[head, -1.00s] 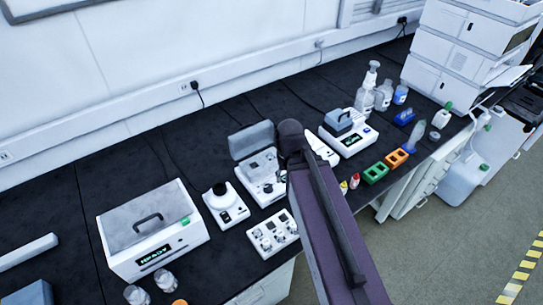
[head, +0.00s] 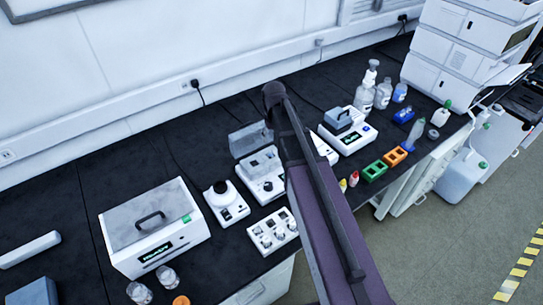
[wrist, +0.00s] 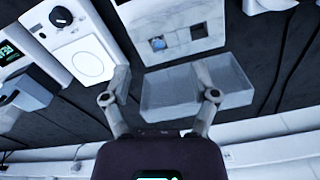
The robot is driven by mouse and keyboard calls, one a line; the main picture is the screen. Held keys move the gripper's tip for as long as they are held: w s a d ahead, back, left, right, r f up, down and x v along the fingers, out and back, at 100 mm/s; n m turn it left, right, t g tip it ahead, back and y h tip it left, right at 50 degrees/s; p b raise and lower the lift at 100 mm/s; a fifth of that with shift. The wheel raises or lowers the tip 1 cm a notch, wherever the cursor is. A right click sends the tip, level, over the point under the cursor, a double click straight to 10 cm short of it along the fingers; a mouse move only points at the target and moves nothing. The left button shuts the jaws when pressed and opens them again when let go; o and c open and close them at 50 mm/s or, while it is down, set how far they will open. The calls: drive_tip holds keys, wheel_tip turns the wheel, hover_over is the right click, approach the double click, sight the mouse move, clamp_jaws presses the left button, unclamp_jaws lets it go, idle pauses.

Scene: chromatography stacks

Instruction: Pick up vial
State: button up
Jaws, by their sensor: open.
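My gripper (wrist: 160,90) is open in the wrist view, its two fingers spread wide with nothing between them. It hangs over a white instrument (wrist: 182,22) with a raised clear lid (wrist: 190,92). A small blue item, possibly the vial (wrist: 157,43), sits in a recess of that instrument, beyond the fingertips. It is too small to identify surely. In the head view the same instrument (head: 268,186) stands partly beside my dark arm, and the gripper is hidden there. A white block (head: 272,232) in front of it holds several small round items.
A white lidded box instrument (head: 155,225) and a round-topped white device (head: 225,202) stand to the left. Green (head: 374,171) and orange (head: 395,156) racks and bottles (head: 383,95) stand to the right. The wall runs behind the black bench.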

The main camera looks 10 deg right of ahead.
drive_tip(key=w, duration=0.6)
drive_tip(key=shift+r, duration=0.25)
drive_tip(key=shift+d+f, duration=0.1)
drive_tip(key=b, duration=0.8)
hover_over(271, 152)
drive_tip(key=f, duration=0.8)
drive_tip(key=shift+w+f, duration=0.25)
drive_tip(key=shift+w, duration=0.05)
drive_tip(key=shift+s+f+b, duration=0.15)
drive_tip(key=shift+f+b, duration=2.45)
drive_tip(key=shift+b, duration=0.15)
drive_tip(key=shift+c, duration=0.2)
drive_tip(key=shift+r, duration=0.1)
clamp_jaws()
